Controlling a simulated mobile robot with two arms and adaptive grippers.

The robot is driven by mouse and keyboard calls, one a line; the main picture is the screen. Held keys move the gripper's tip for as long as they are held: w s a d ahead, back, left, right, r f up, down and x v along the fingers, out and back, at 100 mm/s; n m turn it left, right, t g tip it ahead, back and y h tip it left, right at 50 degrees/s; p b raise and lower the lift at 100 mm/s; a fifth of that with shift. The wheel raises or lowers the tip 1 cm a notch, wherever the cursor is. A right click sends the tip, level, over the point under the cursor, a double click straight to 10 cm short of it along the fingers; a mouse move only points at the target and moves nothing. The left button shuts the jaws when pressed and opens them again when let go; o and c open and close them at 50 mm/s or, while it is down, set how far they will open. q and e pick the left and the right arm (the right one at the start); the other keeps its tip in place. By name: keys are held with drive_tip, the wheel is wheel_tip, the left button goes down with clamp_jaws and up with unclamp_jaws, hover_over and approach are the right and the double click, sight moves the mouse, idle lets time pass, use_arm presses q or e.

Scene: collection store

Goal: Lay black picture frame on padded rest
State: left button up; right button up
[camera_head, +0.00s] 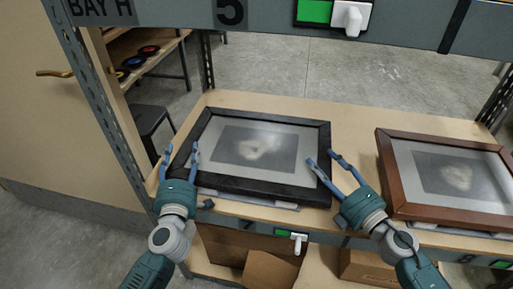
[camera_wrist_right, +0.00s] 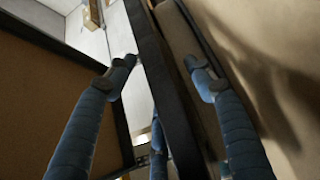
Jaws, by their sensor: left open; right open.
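The black picture frame (camera_head: 258,188), with a grey picture under glass, lies face up over the shelf board. My left gripper (camera_head: 181,153) is open, its fingers around the frame's left side. My right gripper (camera_head: 323,160) is open at the right side. In the right wrist view the frame's dark edge (camera_wrist_right: 163,80) runs between the open fingers (camera_wrist_right: 160,68), with a gap on each side. A pale, flat thing (camera_head: 270,203) shows under the frame's front edge; I cannot tell whether it is the padded rest, or whether the frame touches it.
A brown wooden frame (camera_head: 391,178) lies to the right on the same shelf (camera_head: 355,126). Metal uprights (camera_head: 105,100) and a top beam (camera_head: 270,16) bound the bay. Cardboard boxes (camera_head: 270,268) stand below. A dark stool (camera_head: 150,118) is behind at the left.

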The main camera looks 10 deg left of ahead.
use_arm(q)
clamp_jaws()
use_arm(e)
clamp_jaws()
use_arm(q)
drive_tip(key=shift+r, duration=0.15)
use_arm(e)
drive_tip(key=shift+r, duration=0.15)
